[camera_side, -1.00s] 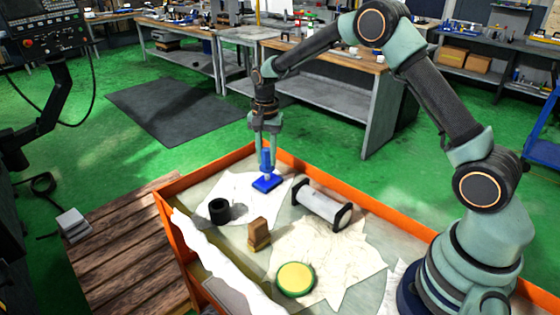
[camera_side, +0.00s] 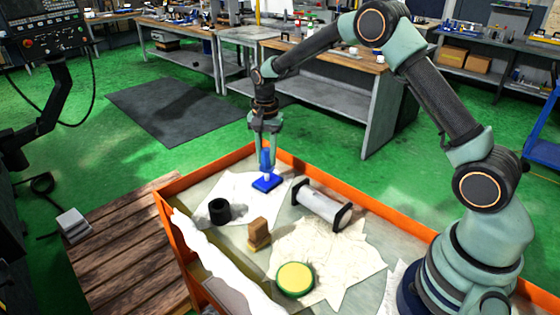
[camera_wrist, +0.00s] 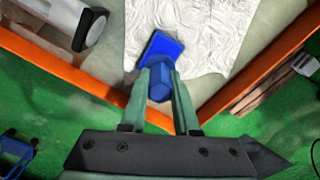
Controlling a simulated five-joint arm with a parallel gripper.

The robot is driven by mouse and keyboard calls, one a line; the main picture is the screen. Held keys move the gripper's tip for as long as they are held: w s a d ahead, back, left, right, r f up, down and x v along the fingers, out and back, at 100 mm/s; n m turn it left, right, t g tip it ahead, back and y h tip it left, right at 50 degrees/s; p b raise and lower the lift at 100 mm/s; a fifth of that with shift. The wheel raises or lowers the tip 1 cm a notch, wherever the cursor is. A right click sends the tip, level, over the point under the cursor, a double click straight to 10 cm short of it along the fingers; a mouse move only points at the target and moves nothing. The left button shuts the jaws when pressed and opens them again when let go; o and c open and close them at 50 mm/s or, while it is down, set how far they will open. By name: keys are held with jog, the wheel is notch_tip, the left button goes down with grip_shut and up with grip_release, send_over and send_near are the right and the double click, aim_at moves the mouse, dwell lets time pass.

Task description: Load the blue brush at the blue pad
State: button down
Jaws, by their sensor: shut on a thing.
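The blue brush (camera_side: 266,158) stands roughly upright, with a pale lower end over the blue pad (camera_side: 267,184). My gripper (camera_side: 267,163) points down and is shut on the brush. The brush's pale end seems to touch the pad, but I cannot tell for certain. The pad lies flat on a white sheet in the orange-walled tray. In the wrist view, the brush (camera_wrist: 159,88) shows between my two fingertips (camera_wrist: 160,76). The pad (camera_wrist: 163,46) lies just beyond it, and the brush's lower end is hidden.
A white roller with black end plates (camera_side: 321,205) lies to the right. A black cup (camera_side: 219,211), a brown block (camera_side: 259,230) and a round yellow-green pad (camera_side: 295,279) are nearer the camera. The tray's orange wall (camera_side: 209,171) runs close behind my gripper.

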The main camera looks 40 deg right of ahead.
jog(key=shift+r, duration=3.5)
jog(key=s+a+r+n, duration=0.1)
jog(key=s+r+n, duration=0.1)
jog(key=s+n, duration=0.4)
jog(key=s+a+r+n, duration=0.1)
jog(key=s+r+n, duration=0.1)
jog(key=s+n, duration=0.4)
jog(key=s, duration=0.5)
jog(key=shift+s+a+r, duration=0.15)
jog(key=shift+s+a, duration=0.1)
